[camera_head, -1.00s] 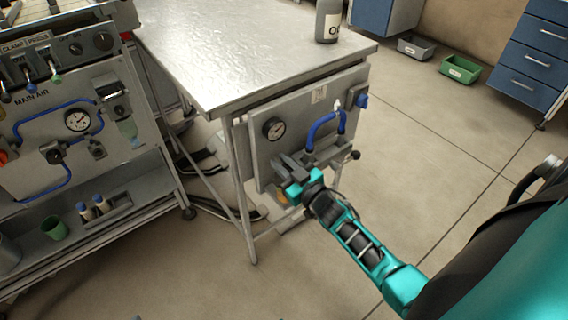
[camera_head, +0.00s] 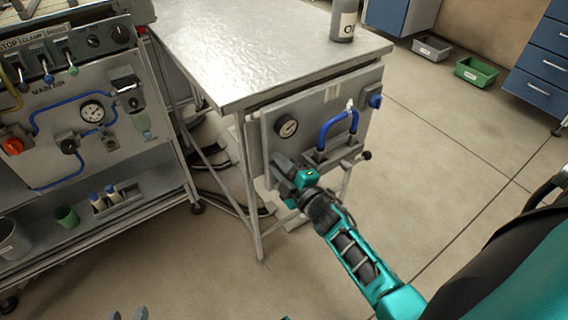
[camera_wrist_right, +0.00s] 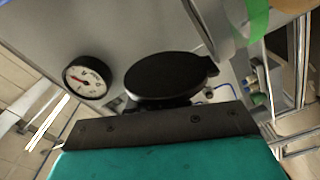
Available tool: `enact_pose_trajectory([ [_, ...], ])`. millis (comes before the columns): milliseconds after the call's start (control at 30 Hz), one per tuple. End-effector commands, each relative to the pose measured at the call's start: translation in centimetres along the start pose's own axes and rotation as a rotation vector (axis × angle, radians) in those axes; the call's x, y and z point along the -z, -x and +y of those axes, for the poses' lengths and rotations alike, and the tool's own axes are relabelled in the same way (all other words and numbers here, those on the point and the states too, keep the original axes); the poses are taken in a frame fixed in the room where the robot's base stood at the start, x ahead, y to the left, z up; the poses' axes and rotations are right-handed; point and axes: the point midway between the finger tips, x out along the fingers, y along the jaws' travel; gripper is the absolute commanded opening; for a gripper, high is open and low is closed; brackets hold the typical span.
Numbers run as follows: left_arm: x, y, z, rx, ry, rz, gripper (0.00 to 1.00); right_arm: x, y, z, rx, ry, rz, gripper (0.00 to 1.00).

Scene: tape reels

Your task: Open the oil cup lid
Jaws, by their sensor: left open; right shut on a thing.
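My right gripper (camera_head: 287,172) is at the lower left of the grey panel under the table, below the pressure gauge. In the right wrist view a black round disc (camera_wrist_right: 165,80) with a small tab at its right edge, apparently the oil cup lid, lies just beyond the gripper's dark front edge. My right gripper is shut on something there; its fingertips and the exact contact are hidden. The oil cup body cannot be made out. My left gripper (camera_head: 130,314) shows only as two grey tips, apart and empty, at the bottom edge of the head view.
The gauge (camera_head: 286,126) and a blue hose (camera_head: 335,124) are on the panel close to my right gripper. A metal table (camera_head: 262,42) stands above, with a grey bottle (camera_head: 344,20) on it. A cabinet (camera_head: 60,140) stands at the left.

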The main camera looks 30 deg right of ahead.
Motion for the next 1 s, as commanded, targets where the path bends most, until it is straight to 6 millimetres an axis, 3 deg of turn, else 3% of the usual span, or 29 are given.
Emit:
enact_pose_trajectory([
  [500,-1.4,-1.0,0.0,0.0,0.001,0.0,0.43,1.3,0.1,-1.3,0.0,0.345,0.0,0.0],
  [1000,-1.5,-1.1,0.2,0.0,0.012,0.002,0.43,1.5,0.1,-1.4,0.002,0.413,-0.001,0.0],
])
